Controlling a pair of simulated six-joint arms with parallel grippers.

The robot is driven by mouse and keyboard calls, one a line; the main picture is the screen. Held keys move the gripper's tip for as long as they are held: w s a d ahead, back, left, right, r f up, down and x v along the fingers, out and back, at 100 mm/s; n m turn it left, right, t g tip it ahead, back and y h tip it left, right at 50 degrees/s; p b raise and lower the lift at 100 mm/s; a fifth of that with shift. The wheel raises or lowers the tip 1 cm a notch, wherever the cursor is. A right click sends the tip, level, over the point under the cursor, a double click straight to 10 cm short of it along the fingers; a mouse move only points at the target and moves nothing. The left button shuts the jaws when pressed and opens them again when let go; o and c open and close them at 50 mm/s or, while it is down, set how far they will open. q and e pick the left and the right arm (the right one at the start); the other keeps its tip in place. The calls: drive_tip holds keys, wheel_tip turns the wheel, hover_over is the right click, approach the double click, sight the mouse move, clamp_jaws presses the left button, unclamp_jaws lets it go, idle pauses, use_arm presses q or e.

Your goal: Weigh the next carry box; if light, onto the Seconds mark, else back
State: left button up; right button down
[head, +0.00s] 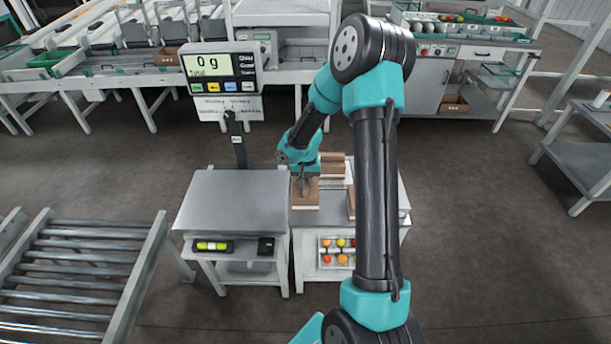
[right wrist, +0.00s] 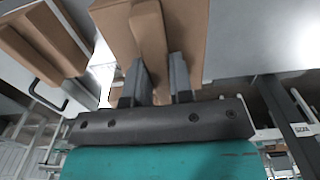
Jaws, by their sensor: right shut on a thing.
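A brown carry box (head: 306,196) stands on the right-hand bench by the scale, close to the scale's right edge. My right gripper (head: 303,181) is over it and shut on its upright middle handle. In the right wrist view the two fingers (right wrist: 158,88) straddle the handle of that carry box (right wrist: 188,35). The scale's grey plate (head: 235,200) is bare, and its display (head: 208,66) reads 0 g. More brown carry boxes stand behind (head: 333,168) and to the right, partly hidden by my arm. I cannot make out a Seconds mark. My left gripper is not in view.
Coloured tomatoes (head: 327,258) lie in a compartment on the bench's lower shelf. A roller conveyor (head: 80,268) stands at the left. The display post (head: 238,140) rises behind the scale plate. Another carry box (right wrist: 40,38) shows at the left in the wrist view.

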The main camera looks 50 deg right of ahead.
drive_tip(key=shift+f, duration=2.6)
drive_tip(key=shift+f, duration=0.3)
drive_tip(key=c, duration=0.9)
unclamp_jaws()
drive_tip(key=c, duration=0.3)
drive_tip(key=shift+c, duration=0.2)
drive_tip(key=shift+r, duration=3.5)
